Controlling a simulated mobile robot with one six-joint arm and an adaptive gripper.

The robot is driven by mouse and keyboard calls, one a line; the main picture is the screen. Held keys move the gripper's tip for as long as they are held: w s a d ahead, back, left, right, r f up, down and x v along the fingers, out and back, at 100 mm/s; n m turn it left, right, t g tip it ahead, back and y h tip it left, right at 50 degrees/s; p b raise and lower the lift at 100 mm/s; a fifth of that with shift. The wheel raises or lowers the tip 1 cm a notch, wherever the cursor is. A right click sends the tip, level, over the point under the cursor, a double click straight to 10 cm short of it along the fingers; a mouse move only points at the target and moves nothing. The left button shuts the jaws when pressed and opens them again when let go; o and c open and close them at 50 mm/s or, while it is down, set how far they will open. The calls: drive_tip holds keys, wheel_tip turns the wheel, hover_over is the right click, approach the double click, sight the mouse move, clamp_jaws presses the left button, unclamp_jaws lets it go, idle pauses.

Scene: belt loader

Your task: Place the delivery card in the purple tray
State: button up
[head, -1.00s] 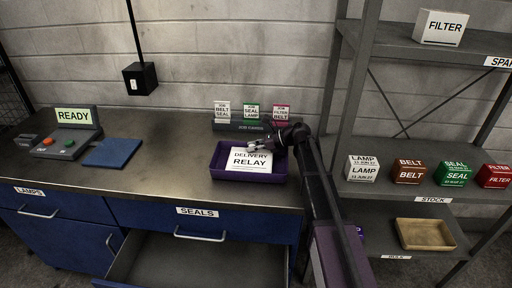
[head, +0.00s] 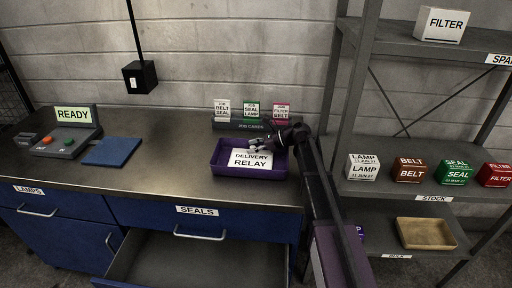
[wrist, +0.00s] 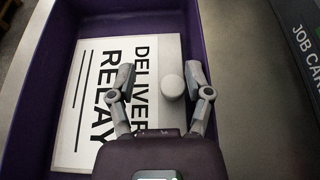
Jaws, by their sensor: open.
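The white delivery card (head: 250,160), printed "DELIVERY RELAY", lies inside the purple tray (head: 229,175) on the workbench. In the wrist view the card (wrist: 85,95) lies within the walls of the tray (wrist: 28,100). A pale round knob (wrist: 172,88) stands on a grey strip at the card's edge. My gripper (wrist: 161,80) is open, with its two fingers spread either side of the knob and apart from it. In the head view my gripper (head: 258,146) is low over the back of the tray, covering a little of the card.
A job card rack (head: 250,125) with three cards stands just behind the tray. A blue pad (head: 111,151) and a READY console (head: 68,135) are at the left. The SEALS drawer (head: 200,262) is open below. Shelves (head: 425,190) with boxes stand at the right.

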sight(271, 154)
drive_tip(key=shift+r, duration=0.1)
drive_tip(key=shift+r+p, duration=0.55)
drive_tip(key=shift+p, duration=0.05)
drive_tip(key=shift+d+r, duration=0.25)
drive_tip(key=shift+d, duration=0.05)
drive_tip(key=shift+p+v, duration=1.4)
drive_tip(key=shift+v, duration=2)
drive_tip(key=shift+f, duration=0.2)
drive_tip(key=shift+r, duration=0.1)
wheel_tip(271, 154, up, 9)
drive_tip(key=p, duration=0.9)
drive_tip(key=shift+r+p, duration=0.45)
drive_tip(key=shift+p, duration=0.1)
